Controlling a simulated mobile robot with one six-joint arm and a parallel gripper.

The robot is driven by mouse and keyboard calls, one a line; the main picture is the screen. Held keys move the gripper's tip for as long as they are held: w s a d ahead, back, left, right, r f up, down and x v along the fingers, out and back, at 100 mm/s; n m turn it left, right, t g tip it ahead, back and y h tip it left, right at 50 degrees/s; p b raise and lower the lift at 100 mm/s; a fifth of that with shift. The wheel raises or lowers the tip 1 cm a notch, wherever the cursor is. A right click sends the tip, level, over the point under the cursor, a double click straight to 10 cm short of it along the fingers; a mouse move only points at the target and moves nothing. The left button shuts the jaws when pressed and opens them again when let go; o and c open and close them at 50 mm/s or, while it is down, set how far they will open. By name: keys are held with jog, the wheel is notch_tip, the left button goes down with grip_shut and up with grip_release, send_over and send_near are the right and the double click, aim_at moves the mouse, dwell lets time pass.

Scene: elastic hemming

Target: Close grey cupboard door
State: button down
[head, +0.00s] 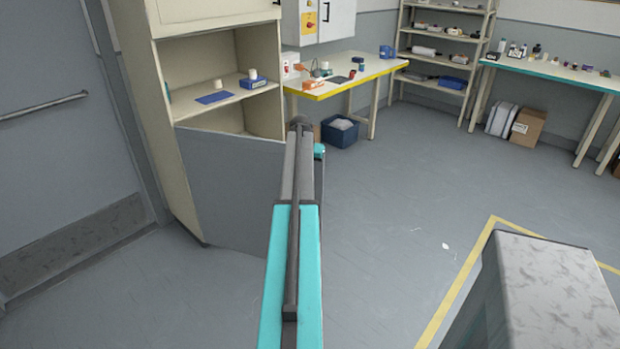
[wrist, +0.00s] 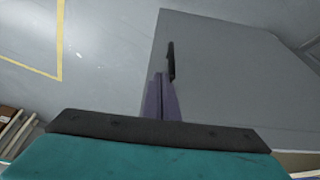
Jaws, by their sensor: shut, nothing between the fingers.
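The grey cupboard door (head: 228,188) stands open at the lower part of the cream cupboard (head: 188,110), swung out into the room. Its right edge is behind my arm in the head view. In the wrist view the door (wrist: 235,85) is a broad grey panel on the right, with a dark bar handle (wrist: 171,60) near its free edge. My gripper (wrist: 163,80) is shut and empty, its fingers in front of the door's free edge, close to the handle. I cannot tell whether they touch it. In the head view the fingers are hidden by my arm.
Open shelves above the door hold a blue box (head: 253,82) and small items. A yellow-edged workbench (head: 340,85) and a dark blue bin (head: 340,133) stand behind. Floor right of the door is clear up to a grey block (head: 555,275) inside a yellow floor line (head: 455,290).

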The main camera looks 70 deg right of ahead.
jog(key=shift+v, duration=0.75)
